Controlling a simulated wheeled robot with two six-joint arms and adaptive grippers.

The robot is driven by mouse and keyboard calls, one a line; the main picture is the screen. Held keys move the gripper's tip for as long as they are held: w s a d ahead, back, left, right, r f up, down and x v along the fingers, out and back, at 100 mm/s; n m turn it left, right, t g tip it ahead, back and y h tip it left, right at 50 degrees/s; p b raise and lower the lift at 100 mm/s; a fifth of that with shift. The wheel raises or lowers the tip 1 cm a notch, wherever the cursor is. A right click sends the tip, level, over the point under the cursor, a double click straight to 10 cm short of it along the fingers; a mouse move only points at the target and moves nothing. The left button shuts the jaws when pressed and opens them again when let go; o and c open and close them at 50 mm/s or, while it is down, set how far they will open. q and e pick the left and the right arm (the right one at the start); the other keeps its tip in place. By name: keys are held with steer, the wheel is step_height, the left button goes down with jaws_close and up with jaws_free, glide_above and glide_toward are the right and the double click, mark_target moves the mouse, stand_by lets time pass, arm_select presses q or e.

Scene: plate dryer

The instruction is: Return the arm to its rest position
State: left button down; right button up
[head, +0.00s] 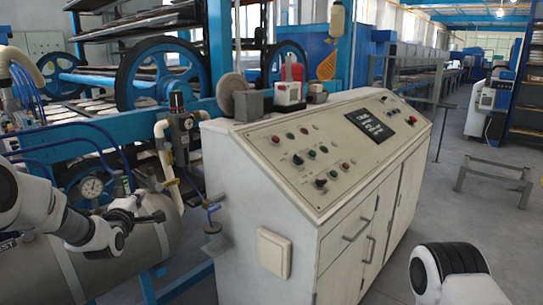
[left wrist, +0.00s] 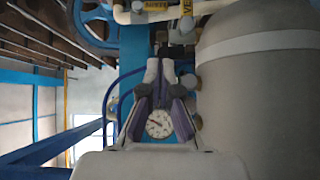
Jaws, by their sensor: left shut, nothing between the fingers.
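My left arm comes in from the left in the head view, reaching in front of a grey tank (head: 150,250) with a round pressure gauge (head: 92,187). My left gripper (head: 150,212) is shut and empty, beside the tank's pipework. In the left wrist view the left gripper (left wrist: 160,68) has its fingers drawn together at the tips, and a gauge (left wrist: 159,124) shows through the gap between its links. Part of my right arm (head: 448,272) shows at the lower right of the head view; its gripper is out of view.
A white control console (head: 330,150) with buttons, knobs and a dark display stands in the middle. Blue machinery with large wheels (head: 162,72) is behind the tank. Pipes and a valve (head: 185,125) stand near my left gripper. Open floor (head: 455,220) lies to the right.

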arm_select(q)
step_height(320, 180, down, 10)
steer(key=s+d+g+p, duration=0.1)
steer(key=d+g+p, duration=0.1)
steer(key=d+p, duration=0.1)
steer(key=s+d+f+m+g+h+p, duration=0.1)
steer(key=s+d+f+m+g+p, duration=0.15)
steer(key=s+f, duration=0.65)
steer(key=s+d+f+m+g+h+p, duration=0.1)
steer(key=s+d+f+g, duration=0.25)
steer(key=s+f, duration=0.45)
steer(key=s+d+f+m+g+p, duration=0.1)
steer(key=s+m+g, duration=0.3)
steer(key=s, duration=1.3)
steer(key=s+d+f+m+g+p, duration=0.1)
steer(key=s+f+m+g, duration=0.3)
steer(key=s+m, duration=0.6)
steer(key=s+g, duration=0.1)
steer(key=s, duration=0.6)
steer(key=shift+d+m+g, duration=0.25)
steer(key=shift+m+g, duration=0.05)
steer(key=shift+m, duration=0.05)
arm_select(e)
step_height(320, 180, up, 8)
steer(key=shift+w+r, duration=0.2)
steer(key=shift+r, duration=0.05)
